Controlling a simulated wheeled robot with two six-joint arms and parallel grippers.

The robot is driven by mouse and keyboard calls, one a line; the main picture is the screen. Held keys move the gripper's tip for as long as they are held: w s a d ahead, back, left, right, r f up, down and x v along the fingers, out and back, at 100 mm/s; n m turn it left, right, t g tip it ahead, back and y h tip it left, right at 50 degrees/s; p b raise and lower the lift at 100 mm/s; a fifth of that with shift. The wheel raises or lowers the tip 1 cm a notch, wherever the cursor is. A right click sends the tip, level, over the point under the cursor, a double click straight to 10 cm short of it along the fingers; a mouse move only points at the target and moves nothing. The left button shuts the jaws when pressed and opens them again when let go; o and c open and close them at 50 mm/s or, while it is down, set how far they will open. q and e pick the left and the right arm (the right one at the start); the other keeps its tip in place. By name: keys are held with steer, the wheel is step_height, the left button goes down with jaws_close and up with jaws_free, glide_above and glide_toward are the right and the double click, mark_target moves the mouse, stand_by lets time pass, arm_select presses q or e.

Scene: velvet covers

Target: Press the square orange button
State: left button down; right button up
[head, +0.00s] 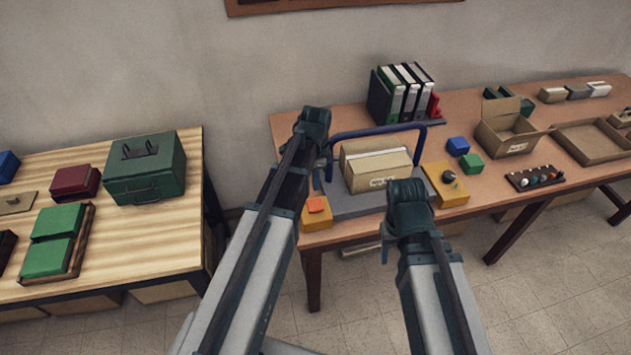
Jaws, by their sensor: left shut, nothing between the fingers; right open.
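The square orange button (317,205) sits on top of a small yellow box (316,221) at the front left corner of the brown table. My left gripper (321,180) points down just behind and above the button, shut and empty, partly hidden by its own arm. I cannot tell whether it touches anything. My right gripper (385,248) is open and empty in front of the table, mostly hidden behind its own wrist.
A grey platform with a blue rail (402,129) holds a cardboard box (376,167). Another yellow box with a dark knob (446,187) stands right of it. Binders (402,92) stand behind. A wooden table (150,241) with a green case (145,170) is at left.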

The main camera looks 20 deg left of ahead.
mark_target(316, 205)
arm_select(q)
step_height(316, 205, down, 8)
steer(key=b, duration=0.7)
